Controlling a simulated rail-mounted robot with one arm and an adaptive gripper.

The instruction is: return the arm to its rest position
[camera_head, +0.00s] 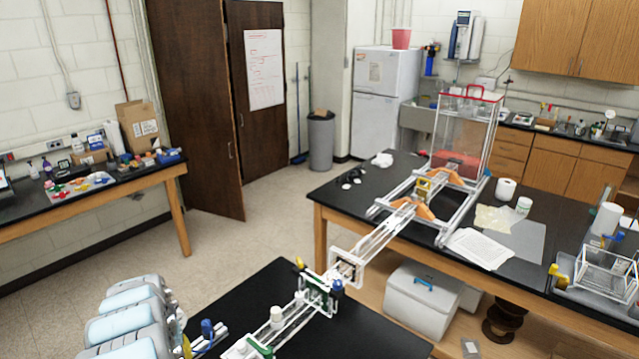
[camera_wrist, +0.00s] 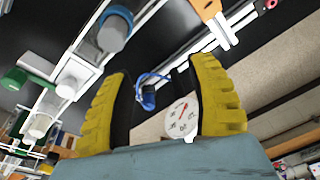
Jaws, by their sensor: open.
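In the wrist view, my gripper (camera_wrist: 158,80) shows two ridged yellow fingers, spread apart. Nothing is seen clamped between them. A white round dial with a red needle (camera_wrist: 184,118) and a blue looped part (camera_wrist: 149,92) show in the gap between the fingers. In the head view, my grey and pale-blue arm links (camera_head: 130,318) are at the lower left.
An extrusion frame (camera_head: 375,238) runs from the near black table (camera_head: 262,290) to the far black bench (camera_head: 330,192). Clamps and a white cylinder (camera_head: 276,317) sit on its near end. A clear box with red edges (camera_head: 465,130) stands at its far end. Open floor lies left of centre.

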